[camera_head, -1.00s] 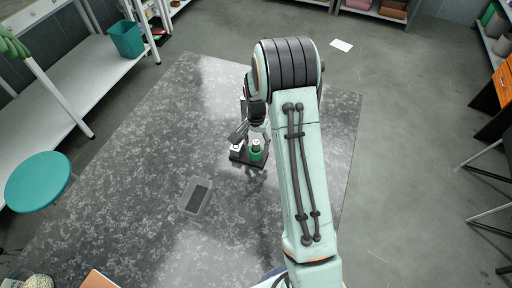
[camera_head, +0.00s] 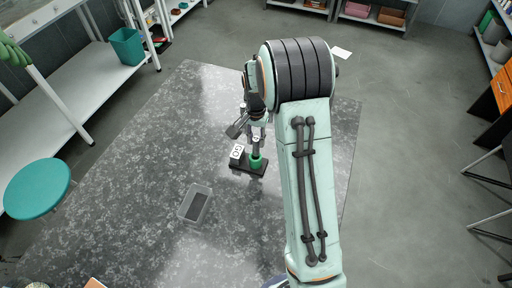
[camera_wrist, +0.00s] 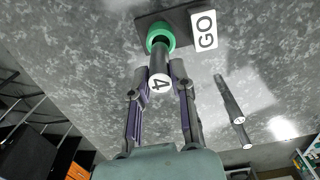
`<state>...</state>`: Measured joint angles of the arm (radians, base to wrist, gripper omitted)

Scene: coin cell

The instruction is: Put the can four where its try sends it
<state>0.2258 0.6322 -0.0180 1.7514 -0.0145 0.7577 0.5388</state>
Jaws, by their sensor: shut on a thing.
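Can four is a dark slim cylinder with a white end marked 4 (camera_wrist: 160,82). My gripper (camera_wrist: 161,72) is shut on it, with a finger on each side. The can's far end is at the green ring (camera_wrist: 158,37) on a black base (camera_wrist: 180,24); I cannot tell whether it is inside or just above it. A white card reading GO (camera_wrist: 205,30) is on the base beside the ring. In the head view the GO card (camera_head: 237,152) is left of the green ring (camera_head: 257,163), and the can's white end (camera_head: 256,140) shows above the ring.
Two more dark cylinders (camera_wrist: 230,98) with white ends appear right of the can in the wrist view. A shallow grey tray with a dark inside (camera_head: 195,203) sits front left of the base. The speckled table (camera_head: 140,180) is otherwise largely clear on the left.

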